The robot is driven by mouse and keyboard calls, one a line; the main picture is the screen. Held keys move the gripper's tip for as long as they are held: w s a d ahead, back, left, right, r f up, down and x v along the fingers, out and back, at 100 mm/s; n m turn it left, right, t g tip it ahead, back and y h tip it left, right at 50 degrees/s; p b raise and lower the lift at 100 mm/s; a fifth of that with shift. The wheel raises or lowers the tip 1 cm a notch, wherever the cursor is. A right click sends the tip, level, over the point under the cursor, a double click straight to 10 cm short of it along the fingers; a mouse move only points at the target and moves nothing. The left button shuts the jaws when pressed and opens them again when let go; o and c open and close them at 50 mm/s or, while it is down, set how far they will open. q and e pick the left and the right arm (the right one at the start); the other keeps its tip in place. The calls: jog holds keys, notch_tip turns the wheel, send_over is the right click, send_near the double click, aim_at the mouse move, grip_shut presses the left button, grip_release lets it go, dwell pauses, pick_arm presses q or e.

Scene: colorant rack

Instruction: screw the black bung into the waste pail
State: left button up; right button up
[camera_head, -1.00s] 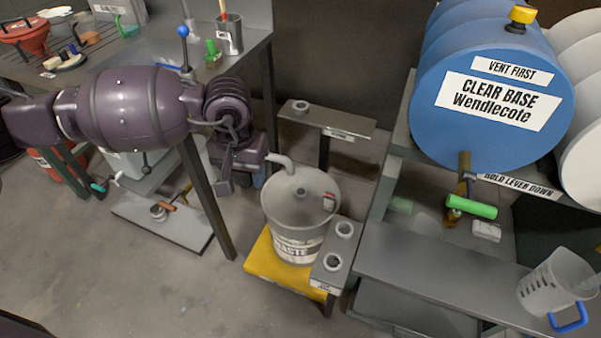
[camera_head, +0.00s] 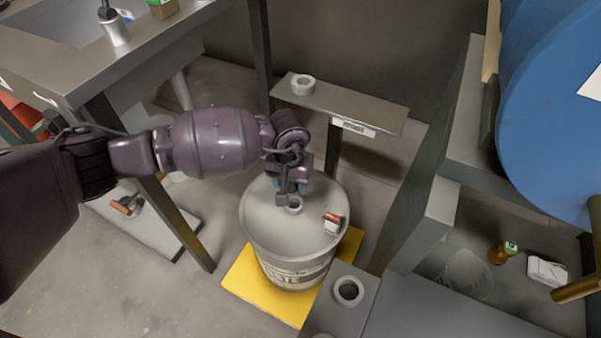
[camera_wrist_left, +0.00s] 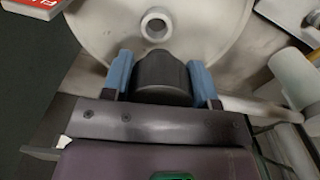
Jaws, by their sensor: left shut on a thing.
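The waste pail (camera_head: 266,232) is a light grey drum standing on a yellow platform. A raised round opening (camera_head: 294,207) sits in its top and also shows in the left wrist view (camera_wrist_left: 157,24). My left gripper (camera_head: 291,190) is over the pail top, close behind the opening in the head view. In the left wrist view its blue fingers (camera_wrist_left: 163,68) are shut on the dark bung (camera_wrist_left: 163,80). The bung appears apart from the opening; the height between them is hard to judge. My arm and hand hide the bung in the head view. My right gripper is out of view.
A red and white item (camera_head: 333,223) lies on the pail top. A narrow shelf (camera_head: 345,102) with a grey ring (camera_head: 303,84) stands behind. A grey stand with a ring (camera_head: 348,290) is at the front right. A blue drum (camera_head: 548,120) is at right.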

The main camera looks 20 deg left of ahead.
pick_arm(q)
jog(key=shift+w+d+f, duration=0.15)
jog(key=shift+w+f, duration=0.45)
jog(key=shift+f, duration=0.35)
jog(key=shift+w+r, duration=0.1)
jog(key=shift+r, duration=0.1)
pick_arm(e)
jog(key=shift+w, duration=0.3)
pick_arm(q)
jog(key=shift+s+f+b, duration=0.2)
jog(key=shift+f+b, duration=0.1)
jog(key=shift+f, duration=0.2)
jog(key=shift+f+b, duration=0.75)
jog(key=shift+f, duration=1.45)
jog(key=shift+w+f+b, duration=0.1)
jog(key=shift+f+b, duration=0.2)
jog(key=shift+b, duration=0.05)
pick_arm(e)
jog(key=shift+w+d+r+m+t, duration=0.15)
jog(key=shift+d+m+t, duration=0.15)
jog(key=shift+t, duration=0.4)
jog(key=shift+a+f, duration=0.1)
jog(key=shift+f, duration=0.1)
